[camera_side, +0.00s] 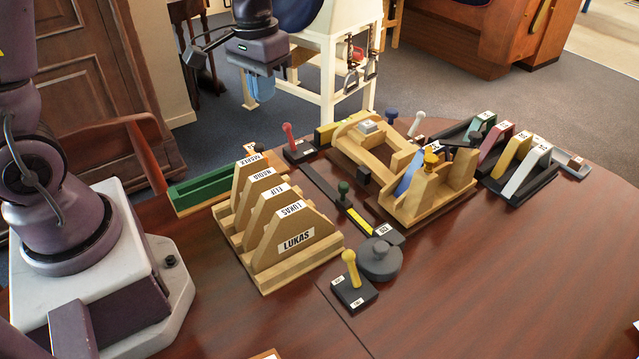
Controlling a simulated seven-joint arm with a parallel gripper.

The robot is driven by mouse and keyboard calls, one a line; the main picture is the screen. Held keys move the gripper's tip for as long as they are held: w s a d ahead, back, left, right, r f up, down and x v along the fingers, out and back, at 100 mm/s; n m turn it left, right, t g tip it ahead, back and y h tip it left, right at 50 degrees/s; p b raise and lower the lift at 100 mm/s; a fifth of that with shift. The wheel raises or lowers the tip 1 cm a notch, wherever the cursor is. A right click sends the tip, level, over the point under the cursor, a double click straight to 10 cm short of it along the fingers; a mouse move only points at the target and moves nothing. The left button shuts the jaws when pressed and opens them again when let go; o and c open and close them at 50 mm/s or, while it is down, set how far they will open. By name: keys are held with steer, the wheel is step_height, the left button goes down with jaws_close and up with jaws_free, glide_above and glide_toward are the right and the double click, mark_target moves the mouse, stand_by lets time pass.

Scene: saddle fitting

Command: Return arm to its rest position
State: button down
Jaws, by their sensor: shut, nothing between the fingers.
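My gripper (261,90) hangs at the upper middle of the side view, pointing down, high above the table and behind the wooden rack. Its bluish fingers are together with nothing seen between them.
A wooden rack (262,283) with name-labelled slanted dividers stands left of the middle. A green tray (205,190) lies behind it. Coloured saddles in black holders (530,180) stand at the right. A yellow-handled lever (350,268) stands in front.

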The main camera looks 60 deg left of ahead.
steer(key=s+d+r+m+t, duration=0.3)
steer(key=s+d+r+t, duration=0.2)
steer(key=s+r, duration=0.6)
steer(key=s+d, duration=0.2)
steer(key=shift+s+r, duration=0.2)
steer(key=shift+s, duration=0.15)
